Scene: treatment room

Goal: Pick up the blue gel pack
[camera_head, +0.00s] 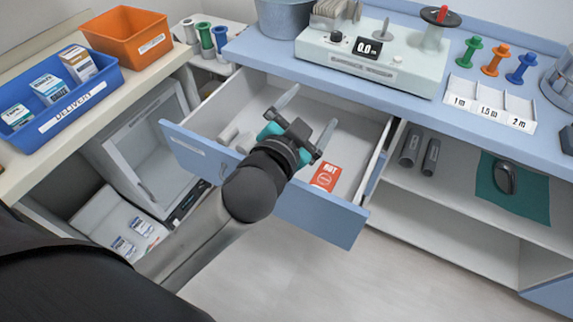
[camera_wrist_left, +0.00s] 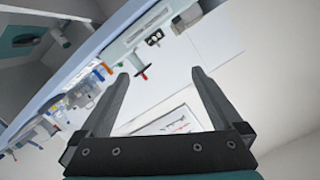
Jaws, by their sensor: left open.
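I cannot make out a blue gel pack in either view; my left arm and gripper hide part of the drawer. The blue-fronted drawer (camera_head: 318,213) is pulled open under the counter. A red-orange pack marked HOT (camera_head: 325,177) lies in its right part. My left gripper (camera_head: 314,105) is over the drawer, with fingers spread and nothing between them. In the left wrist view the open gripper (camera_wrist_left: 160,73) points towards the counter and wall, and the drawer inside does not show. My right gripper is in neither view.
Pale rolls (camera_head: 243,142) lie in the drawer's left part. The blue counter (camera_head: 262,58) above carries a scale (camera_head: 372,65) and coloured spools. A blue delivery tray (camera_head: 97,100) and an orange bin (camera_head: 125,30) stand on the left bench. The floor in front is clear.

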